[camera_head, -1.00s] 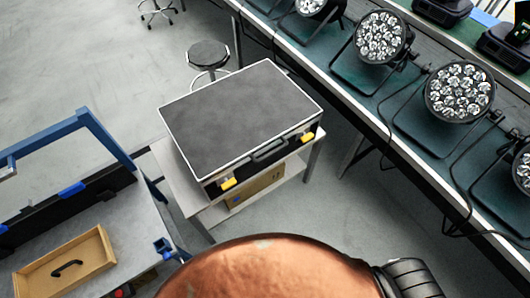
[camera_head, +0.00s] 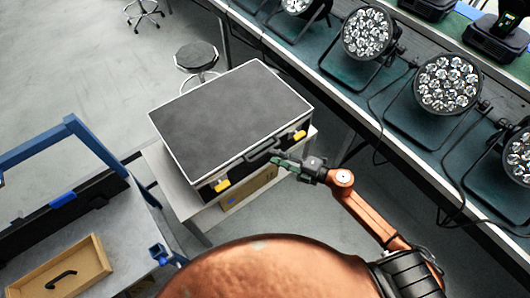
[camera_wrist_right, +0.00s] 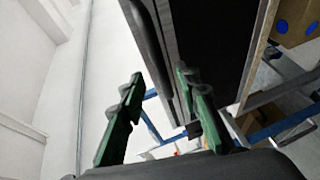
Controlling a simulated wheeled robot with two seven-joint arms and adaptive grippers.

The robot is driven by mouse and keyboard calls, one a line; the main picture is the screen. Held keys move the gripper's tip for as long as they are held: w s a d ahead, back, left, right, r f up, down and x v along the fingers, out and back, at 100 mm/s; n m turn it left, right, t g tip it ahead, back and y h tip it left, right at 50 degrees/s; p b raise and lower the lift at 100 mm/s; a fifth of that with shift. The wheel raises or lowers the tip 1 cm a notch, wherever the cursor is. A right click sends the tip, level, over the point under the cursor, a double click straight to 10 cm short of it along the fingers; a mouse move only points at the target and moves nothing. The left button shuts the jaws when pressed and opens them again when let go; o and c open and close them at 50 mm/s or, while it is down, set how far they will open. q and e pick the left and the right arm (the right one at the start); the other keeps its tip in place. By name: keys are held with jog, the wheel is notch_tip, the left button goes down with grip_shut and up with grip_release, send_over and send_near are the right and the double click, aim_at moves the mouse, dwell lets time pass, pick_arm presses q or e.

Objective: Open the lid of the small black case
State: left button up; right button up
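The black case (camera_head: 230,110) has pale metal edges and its lid is closed. It rests on a small white table (camera_head: 160,168). Two yellow latches, one left (camera_head: 221,185) and one right (camera_head: 300,135), and a dark handle (camera_head: 262,150) are on its front side. My right gripper (camera_head: 280,164) is just in front of the handle, close to the case's front. In the right wrist view its two green fingers (camera_wrist_right: 158,85) are spread apart, with a dark bar, seemingly the handle, between or beyond them; contact cannot be told. My left gripper is not in view.
A long bench (camera_head: 335,92) with several stage lights (camera_head: 448,84) runs along the right. A round stool (camera_head: 196,57) stands behind the case. A blue-framed cart (camera_head: 90,135) with a wooden tray (camera_head: 60,268) is at the left. A cardboard box (camera_head: 250,188) sits under the case.

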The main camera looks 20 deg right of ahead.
aim_at(265, 153)
jog(key=x, duration=0.5)
jog(key=shift+w+a+f, duration=0.1)
jog(key=shift+w+a, duration=0.05)
jog(key=shift+w, duration=0.1)
jog(key=shift+c, duration=0.4)
grip_shut()
